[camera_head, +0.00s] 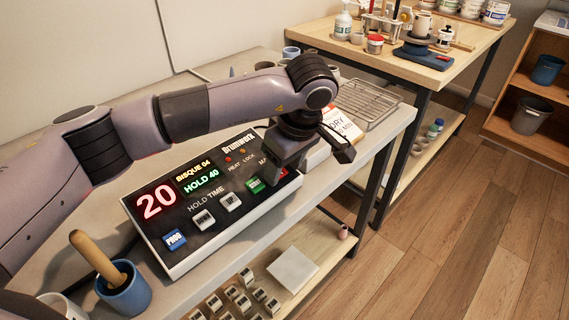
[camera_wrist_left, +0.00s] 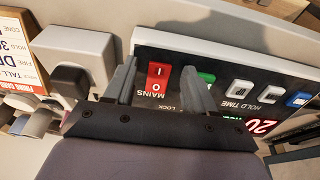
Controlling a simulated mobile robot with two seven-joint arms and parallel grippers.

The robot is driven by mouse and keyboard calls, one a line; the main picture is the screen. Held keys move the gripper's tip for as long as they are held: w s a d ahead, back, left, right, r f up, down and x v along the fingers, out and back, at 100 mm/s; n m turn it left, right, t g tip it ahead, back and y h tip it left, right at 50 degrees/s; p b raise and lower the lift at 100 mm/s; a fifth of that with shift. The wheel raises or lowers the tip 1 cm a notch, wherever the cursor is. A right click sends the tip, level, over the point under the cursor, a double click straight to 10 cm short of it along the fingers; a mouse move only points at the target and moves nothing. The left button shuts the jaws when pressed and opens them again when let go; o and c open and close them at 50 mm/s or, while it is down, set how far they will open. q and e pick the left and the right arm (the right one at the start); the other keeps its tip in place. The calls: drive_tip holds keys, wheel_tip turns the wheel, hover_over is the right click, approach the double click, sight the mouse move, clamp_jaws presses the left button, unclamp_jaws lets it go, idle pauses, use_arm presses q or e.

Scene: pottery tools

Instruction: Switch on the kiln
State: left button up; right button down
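The kiln's control panel (camera_head: 200,195) is a white-edged black box on the grey bench. It has lit readouts "20", "BISQUE 04" and "HOLD 40". A red rocker switch (camera_wrist_left: 157,79) marked I and 0, beside the word MAINS, is at its end by the green button (camera_head: 256,186). In the head view it is mostly hidden by my left gripper (camera_head: 312,150). That gripper is open and empty, over the panel's right end. In the left wrist view its fingers (camera_wrist_left: 160,70) appear on either side of the red switch; contact cannot be told. My right gripper is not in view.
A printed card (camera_head: 342,124) and a wire rack (camera_head: 364,103) are beyond the panel. A blue pot (camera_head: 124,293) with a wooden-handled tool stands at the near left. A wooden table (camera_head: 440,72) with pottery tools is behind. Floor at right is clear.

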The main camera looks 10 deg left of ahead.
use_arm(q)
drive_tip(key=v, duration=0.7)
drive_tip(key=shift+b, duration=0.35)
